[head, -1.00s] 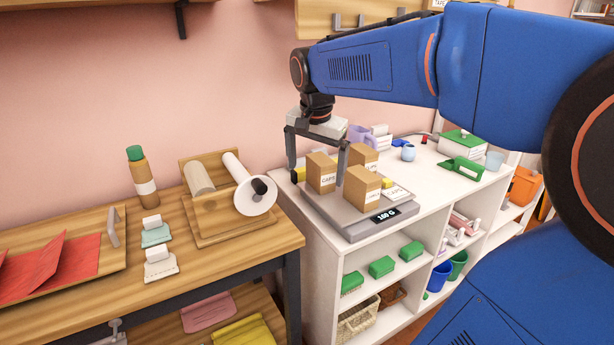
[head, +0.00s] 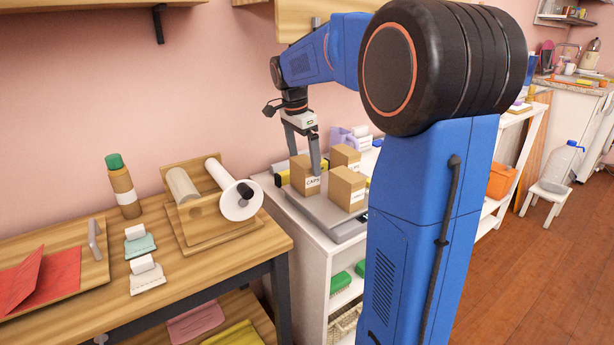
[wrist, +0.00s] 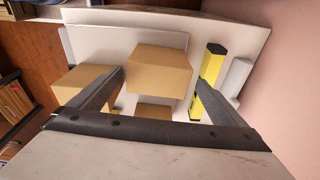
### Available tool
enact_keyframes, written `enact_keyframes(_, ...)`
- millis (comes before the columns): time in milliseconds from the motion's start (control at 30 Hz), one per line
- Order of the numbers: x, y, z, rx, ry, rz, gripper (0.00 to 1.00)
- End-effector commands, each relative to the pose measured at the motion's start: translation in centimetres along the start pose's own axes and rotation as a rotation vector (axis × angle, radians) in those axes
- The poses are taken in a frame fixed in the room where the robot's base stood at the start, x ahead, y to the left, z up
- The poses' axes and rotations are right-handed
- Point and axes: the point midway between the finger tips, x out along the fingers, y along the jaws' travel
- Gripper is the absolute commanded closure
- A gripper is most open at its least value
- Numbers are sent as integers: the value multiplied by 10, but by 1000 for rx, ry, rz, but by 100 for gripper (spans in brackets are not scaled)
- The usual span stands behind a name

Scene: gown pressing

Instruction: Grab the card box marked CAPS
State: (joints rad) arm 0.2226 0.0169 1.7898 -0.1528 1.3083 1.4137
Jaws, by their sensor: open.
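The card box marked CAPS (head: 301,178) stands upright on a grey scale (head: 333,229), at the left of a group of three brown boxes. My gripper (head: 302,153) is above it with fingers pointing down. One finger passes in front of the box's top in the head view.
A second brown box (head: 346,190) stands in front right, and a third (head: 344,157) behind. They show in the wrist view left (wrist: 82,88) and below. A yellow and black bar (wrist: 212,65) lies on the wall side. A wooden roll holder (head: 205,212) stands on the left desk.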

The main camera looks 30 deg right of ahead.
Motion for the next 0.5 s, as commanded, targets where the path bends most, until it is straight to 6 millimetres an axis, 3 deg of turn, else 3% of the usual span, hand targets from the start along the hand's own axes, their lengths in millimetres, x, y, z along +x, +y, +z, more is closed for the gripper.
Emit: enact_keyframes(500, 57, 3, 11, -3, -1, 3, 4)
